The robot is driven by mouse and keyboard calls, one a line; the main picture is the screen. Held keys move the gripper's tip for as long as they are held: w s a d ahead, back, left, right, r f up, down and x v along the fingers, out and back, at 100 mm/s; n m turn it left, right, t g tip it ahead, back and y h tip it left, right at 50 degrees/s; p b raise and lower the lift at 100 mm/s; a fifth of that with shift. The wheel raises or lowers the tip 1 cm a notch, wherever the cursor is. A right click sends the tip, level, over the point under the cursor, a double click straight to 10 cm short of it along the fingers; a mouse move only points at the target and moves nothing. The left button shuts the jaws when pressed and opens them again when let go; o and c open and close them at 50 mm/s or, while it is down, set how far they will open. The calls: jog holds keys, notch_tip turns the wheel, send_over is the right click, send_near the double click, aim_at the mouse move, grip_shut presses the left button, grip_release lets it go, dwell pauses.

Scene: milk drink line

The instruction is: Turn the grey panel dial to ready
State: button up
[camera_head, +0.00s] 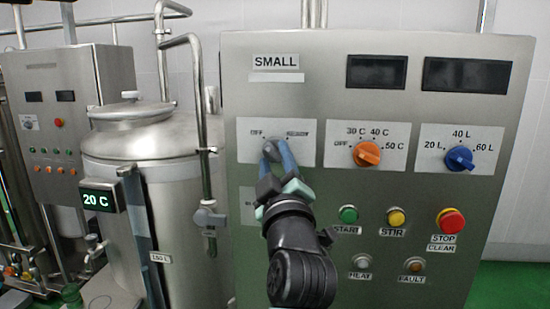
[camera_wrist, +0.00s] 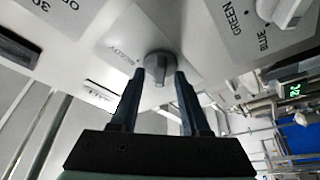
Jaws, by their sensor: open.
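The grey panel dial (camera_head: 267,146) is on the left plate of the steel control panel, with OFF printed at its upper left and READY at its upper right. In the wrist view the round grey dial (camera_wrist: 158,66) shows between the fingertips. My gripper (camera_head: 276,151) is at the dial and partly hides it in the head view. In the wrist view my gripper (camera_wrist: 160,76) is open, one finger on each side of the dial with narrow gaps. I cannot tell for sure which mark the dial points to.
An orange temperature dial (camera_head: 367,154) and a blue litre dial (camera_head: 459,159) sit to the right. Below are green (camera_head: 348,214), yellow (camera_head: 396,217) and red (camera_head: 450,221) buttons. A steel tank (camera_head: 170,190) with pipes stands left of the panel.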

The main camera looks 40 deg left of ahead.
grip_shut()
